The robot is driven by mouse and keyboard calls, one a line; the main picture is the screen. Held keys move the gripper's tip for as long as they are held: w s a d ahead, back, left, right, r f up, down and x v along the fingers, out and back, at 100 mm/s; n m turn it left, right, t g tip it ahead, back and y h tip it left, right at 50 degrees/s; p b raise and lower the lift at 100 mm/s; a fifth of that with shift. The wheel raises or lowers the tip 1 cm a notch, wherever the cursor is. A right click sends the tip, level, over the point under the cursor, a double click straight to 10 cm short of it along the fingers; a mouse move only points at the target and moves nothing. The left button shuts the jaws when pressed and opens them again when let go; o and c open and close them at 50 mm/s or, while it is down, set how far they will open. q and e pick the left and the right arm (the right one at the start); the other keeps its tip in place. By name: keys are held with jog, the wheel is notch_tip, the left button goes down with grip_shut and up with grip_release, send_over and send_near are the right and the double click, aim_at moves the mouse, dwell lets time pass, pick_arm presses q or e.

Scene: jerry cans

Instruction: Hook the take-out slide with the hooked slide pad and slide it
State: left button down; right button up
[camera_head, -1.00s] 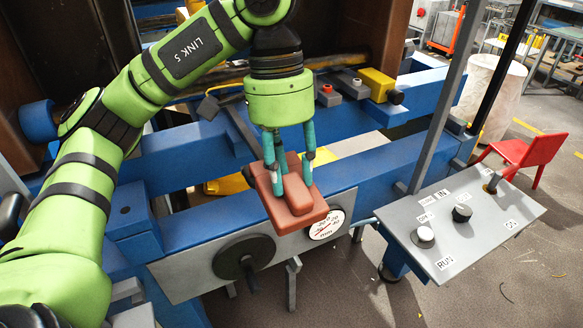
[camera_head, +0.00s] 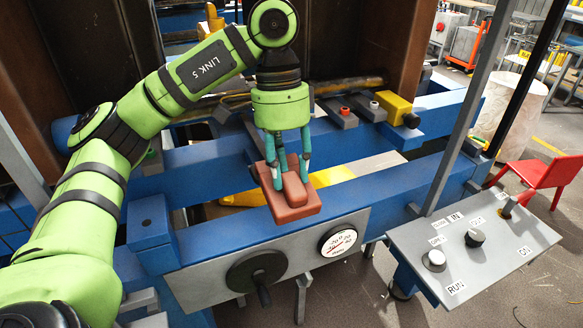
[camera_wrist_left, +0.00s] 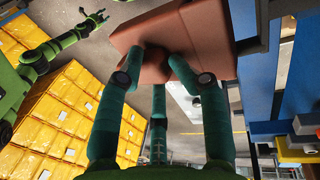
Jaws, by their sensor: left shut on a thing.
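The reddish-brown slide pad (camera_head: 290,196) is a blocky plate with a raised grip; I cannot make out its hook. My left gripper (camera_head: 289,178) is shut on the raised grip and holds the pad over the front blue beam, above the round gauge. The left wrist view shows the pad (camera_wrist_left: 205,35) between the teal fingers (camera_wrist_left: 155,68). Which part is the take-out slide I cannot tell for certain; a yellow piece (camera_head: 245,199) lies low between the blue beams, partly behind the pad. My right gripper (camera_wrist_left: 92,20) shows small in the left wrist view, fingers apart and empty.
The front blue beam (camera_head: 400,183) carries a grey plate with a black handwheel (camera_head: 257,272) and a gauge (camera_head: 341,241). A grey control panel (camera_head: 475,245) stands at right, beside an upright post. The rear beam holds a yellow block (camera_head: 394,107). Brown walls rise behind.

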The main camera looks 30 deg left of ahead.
pick_arm(q)
jog(key=shift+w+a, duration=0.15)
jog(key=shift+w+a+r+p, duration=0.1)
jog(key=shift+w+a+p, duration=0.25)
jog(key=shift+a+p, duration=0.1)
jog(key=shift+w+a+p, duration=0.3)
jog(key=shift+w+a, duration=0.25)
jog(key=shift+a, duration=0.2)
jog(key=shift+s+d, duration=0.25)
jog(key=shift+d, duration=0.1)
jog(key=shift+r+p, duration=1.65)
jog(key=shift+p, duration=0.1)
